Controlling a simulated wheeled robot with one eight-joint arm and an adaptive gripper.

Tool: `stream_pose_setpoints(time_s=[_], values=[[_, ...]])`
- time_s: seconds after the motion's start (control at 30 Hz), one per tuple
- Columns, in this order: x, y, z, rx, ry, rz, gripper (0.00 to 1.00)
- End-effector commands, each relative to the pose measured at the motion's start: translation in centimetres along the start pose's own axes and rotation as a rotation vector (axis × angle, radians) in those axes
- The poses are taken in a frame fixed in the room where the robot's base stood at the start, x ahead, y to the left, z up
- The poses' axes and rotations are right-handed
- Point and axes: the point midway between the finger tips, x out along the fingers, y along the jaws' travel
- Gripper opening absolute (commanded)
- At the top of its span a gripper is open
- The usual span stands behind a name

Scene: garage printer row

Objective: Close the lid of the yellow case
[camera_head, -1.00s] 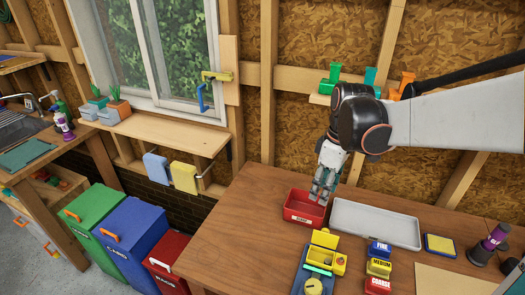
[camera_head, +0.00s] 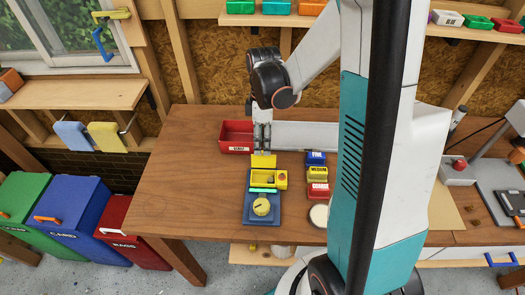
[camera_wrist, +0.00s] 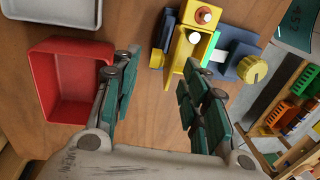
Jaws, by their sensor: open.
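The yellow case (camera_head: 283,180) sits at the back of a blue base on the wooden workbench, with its lid (camera_head: 263,161) raised at the back edge and the inside showing. My gripper (camera_head: 262,143) points down just behind the raised lid; whether it touches the lid cannot be told. The yellow case (camera_wrist: 197,47) is there beyond the right finger, with a small white item inside.
A red bin (camera_head: 236,137) stands behind and left of the case. A grey tray (camera_head: 305,137) lies behind. Blue, yellow and red blocks (camera_head: 317,174) stand close to the right. A yellow round knob (camera_head: 262,207) is on the blue base in front. The bench is clear on the left.

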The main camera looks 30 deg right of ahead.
Motion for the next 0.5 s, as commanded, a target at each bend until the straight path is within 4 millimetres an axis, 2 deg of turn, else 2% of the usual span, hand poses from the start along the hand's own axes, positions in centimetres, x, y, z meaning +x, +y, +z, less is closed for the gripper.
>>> stream_pose_setpoints(time_s=[0.03, 0.2, 0.5], values=[[1.0, 0.1, 0.0, 0.0, 0.0, 0.0, 0.41], [2.8, 0.0, 0.0, 0.0, 0.0, 0.0, 0.41], [3.5, 0.0, 0.0, 0.0, 0.0, 0.0, 0.41]])
